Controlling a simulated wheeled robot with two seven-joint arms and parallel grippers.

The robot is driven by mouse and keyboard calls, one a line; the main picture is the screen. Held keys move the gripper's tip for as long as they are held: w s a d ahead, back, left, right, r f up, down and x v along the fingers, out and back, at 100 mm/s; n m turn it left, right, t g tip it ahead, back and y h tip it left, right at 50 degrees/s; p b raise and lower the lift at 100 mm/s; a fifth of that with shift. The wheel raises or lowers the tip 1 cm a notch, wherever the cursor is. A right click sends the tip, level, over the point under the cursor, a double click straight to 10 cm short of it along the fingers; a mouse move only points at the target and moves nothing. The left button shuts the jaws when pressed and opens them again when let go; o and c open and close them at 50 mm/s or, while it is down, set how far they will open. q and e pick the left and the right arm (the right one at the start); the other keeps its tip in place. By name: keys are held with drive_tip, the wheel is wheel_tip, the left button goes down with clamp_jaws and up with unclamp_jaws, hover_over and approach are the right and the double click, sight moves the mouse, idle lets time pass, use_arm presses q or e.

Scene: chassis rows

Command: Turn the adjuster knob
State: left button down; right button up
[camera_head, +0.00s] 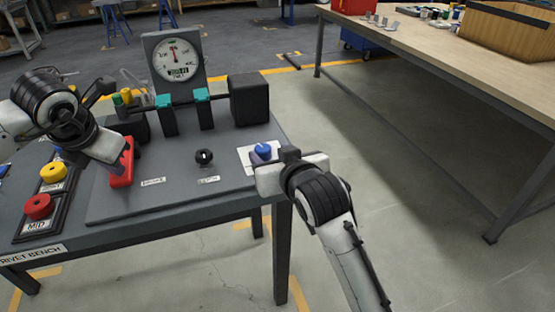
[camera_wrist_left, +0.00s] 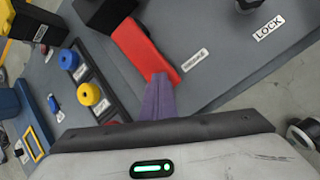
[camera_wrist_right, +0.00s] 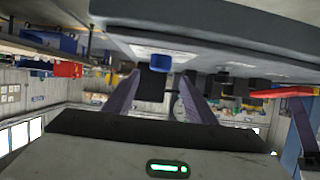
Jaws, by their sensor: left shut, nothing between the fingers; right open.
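A blue knob (camera_head: 263,151) stands on a white plate (camera_head: 246,163) at the right end of the grey bench panel. The plate's lettering is not readable. My right gripper (camera_wrist_right: 160,76) is open, with the blue knob (camera_wrist_right: 160,63) framed between its fingertips; contact cannot be told. In the head view the right wrist partly covers the plate. My left gripper (camera_wrist_left: 160,82) is shut and empty, its tips close to the end of the red lever (camera_wrist_left: 140,48). The red lever (camera_head: 122,164) also shows in the head view, beside the left gripper.
A black knob (camera_head: 204,157) sits between the red lever and the blue knob. A dial gauge (camera_head: 177,58) and black block (camera_head: 249,99) stand behind. Red (camera_head: 38,206) and yellow (camera_head: 53,172) buttons are at the left. A wooden table (camera_head: 440,50) stands across open floor.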

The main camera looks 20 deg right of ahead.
use_arm(q)
drive_tip(key=shift+f, duration=0.15)
use_arm(e)
drive_tip(key=shift+v, duration=2.3)
drive_tip(key=shift+r, duration=2.55)
use_arm(q)
wheel_tip(320, 180, up, 8)
drive_tip(key=p, duration=0.4)
use_arm(e)
wheel_tip(320, 180, up, 4)
